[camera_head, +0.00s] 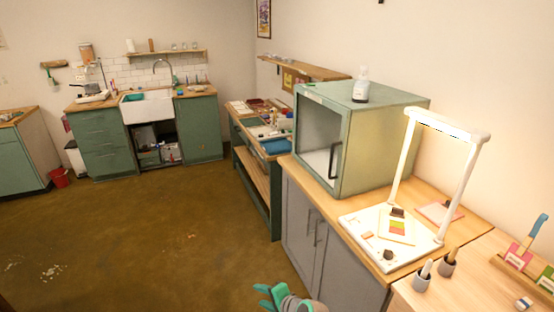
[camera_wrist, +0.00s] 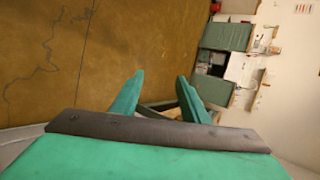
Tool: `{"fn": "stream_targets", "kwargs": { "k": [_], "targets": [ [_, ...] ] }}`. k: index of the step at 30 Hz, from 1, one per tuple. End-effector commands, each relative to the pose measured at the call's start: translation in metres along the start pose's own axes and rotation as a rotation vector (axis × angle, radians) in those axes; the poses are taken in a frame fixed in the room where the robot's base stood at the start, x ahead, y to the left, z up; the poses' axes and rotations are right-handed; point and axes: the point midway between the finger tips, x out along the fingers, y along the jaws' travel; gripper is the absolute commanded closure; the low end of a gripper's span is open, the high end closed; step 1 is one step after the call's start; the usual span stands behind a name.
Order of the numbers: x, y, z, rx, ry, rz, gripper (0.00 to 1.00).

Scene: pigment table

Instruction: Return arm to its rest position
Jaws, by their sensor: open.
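My gripper (camera_head: 264,296) shows at the bottom edge of the head view, low and in front of the grey cabinet, over the brown floor. Its teal fingers point to the left. In the wrist view my gripper (camera_wrist: 161,80) has its two green fingers spread apart with nothing between them. Most of my arm is out of view.
A grey cabinet (camera_head: 297,228) with a wooden top stands to the right of my gripper. The brown floor (camera_head: 150,240) to the left is clear.

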Motion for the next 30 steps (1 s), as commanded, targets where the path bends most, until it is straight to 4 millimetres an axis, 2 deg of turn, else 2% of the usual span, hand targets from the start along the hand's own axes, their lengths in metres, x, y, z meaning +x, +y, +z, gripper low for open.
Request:
{"fn": "stream_targets", "kwargs": {
  "k": [1, 6, 14, 17, 23, 30],
  "targets": [
    [0.007, 0.006, 0.018, -0.008, 0.014, -0.023, 0.59],
    [0.017, 0.023, 0.06, -0.052, 0.094, -0.083, 0.59],
    [0.007, 0.059, 0.117, -0.129, 0.239, -0.126, 0.59],
    [-0.005, 0.076, 0.138, -0.163, 0.299, -0.126, 0.59],
    [-0.042, 0.111, 0.175, -0.252, 0.42, -0.099, 0.59],
    [-0.106, 0.151, 0.213, -0.396, 0.557, -0.03, 0.59]
  ]
}}
